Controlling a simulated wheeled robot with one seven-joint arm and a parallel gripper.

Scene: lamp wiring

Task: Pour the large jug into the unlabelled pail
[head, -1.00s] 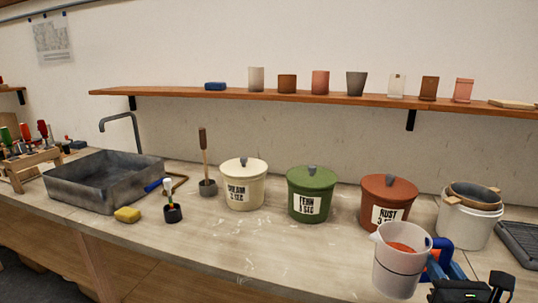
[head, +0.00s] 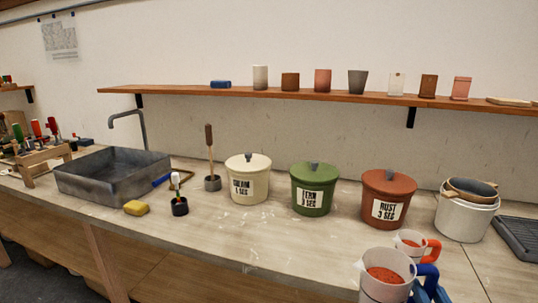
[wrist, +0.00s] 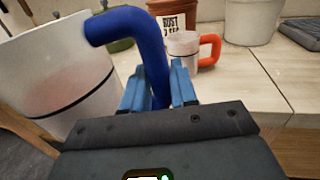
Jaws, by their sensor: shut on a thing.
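The large jug (head: 372,291) is a pale, translucent jug with a dark line around it, a blue handle (head: 429,274) and red-orange contents (head: 385,275). My gripper (wrist: 158,92) is shut on the blue handle, its blue fingers either side. The jug (wrist: 45,65) looks about upright, in front of the counter's front edge. The unlabelled pail (head: 465,222) is white and stands at the right of the counter, behind and right of the jug. A round sieve with a wooden rim (head: 472,187) sits on its top.
A small jug with a red handle (head: 408,243) stands on the counter between the large jug and the pails. Lidded labelled pails, cream (head: 248,195), green (head: 313,205) and rust (head: 387,215), stand left. A dark ridged tray (head: 518,240) lies right.

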